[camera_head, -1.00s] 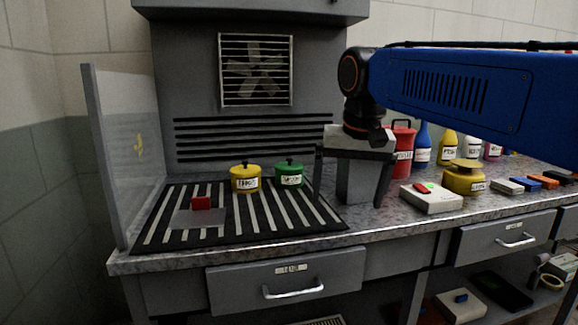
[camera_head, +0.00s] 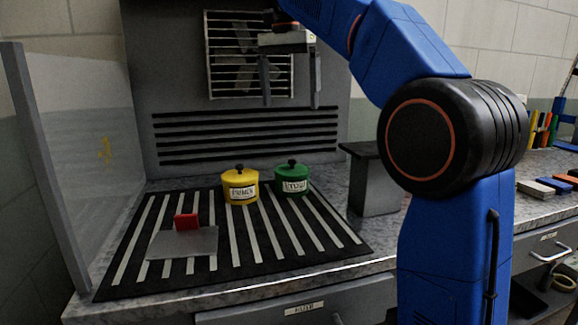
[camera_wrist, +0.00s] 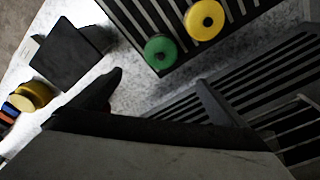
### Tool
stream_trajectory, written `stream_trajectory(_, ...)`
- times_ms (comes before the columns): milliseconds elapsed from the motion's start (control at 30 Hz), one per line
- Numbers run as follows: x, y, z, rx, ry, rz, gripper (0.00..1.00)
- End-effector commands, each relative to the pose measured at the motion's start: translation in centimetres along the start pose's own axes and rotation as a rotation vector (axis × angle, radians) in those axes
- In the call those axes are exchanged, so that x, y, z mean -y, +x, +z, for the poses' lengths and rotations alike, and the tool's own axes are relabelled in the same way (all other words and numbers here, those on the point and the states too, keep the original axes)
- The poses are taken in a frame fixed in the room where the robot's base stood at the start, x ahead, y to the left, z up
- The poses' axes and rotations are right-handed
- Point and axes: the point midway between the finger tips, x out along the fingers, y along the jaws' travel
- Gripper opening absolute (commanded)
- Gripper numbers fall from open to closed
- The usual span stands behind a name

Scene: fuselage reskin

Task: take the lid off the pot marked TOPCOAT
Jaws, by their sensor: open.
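A yellow pot (camera_head: 240,187) and a green pot (camera_head: 292,180) stand side by side on a black-and-grey striped mat (camera_head: 135,240). Both have lids with dark knobs and white front labels; the lettering is blurred, so I cannot surely read which says TOPCOAT. Both lids look seated. My gripper (camera_head: 290,103) is open and empty, high above the pots in front of the fan grille. In the wrist view its fingers (camera_wrist: 158,85) are spread, with the green pot (camera_wrist: 161,51) and yellow pot (camera_wrist: 204,19) beyond them, not between them.
A grey block with a dark top (camera_head: 374,182) stands right of the mat. A grey plate with a red block (camera_head: 187,221) lies on the mat's left. A clear side panel (camera_head: 85,140) bounds the left. The slotted back wall (camera_head: 245,135) rises behind the pots.

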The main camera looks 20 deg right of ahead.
Motion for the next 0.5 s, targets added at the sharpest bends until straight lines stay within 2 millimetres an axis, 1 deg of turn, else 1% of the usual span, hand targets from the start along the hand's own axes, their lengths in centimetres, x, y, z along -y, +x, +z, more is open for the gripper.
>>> stream_trajectory(267,-0.2,4.2,0.1,0.002,0.001,0.003,0.96)
stream_trajectory(500,-0.1,8.4,0.1,0.002,0.0,0.003,0.96)
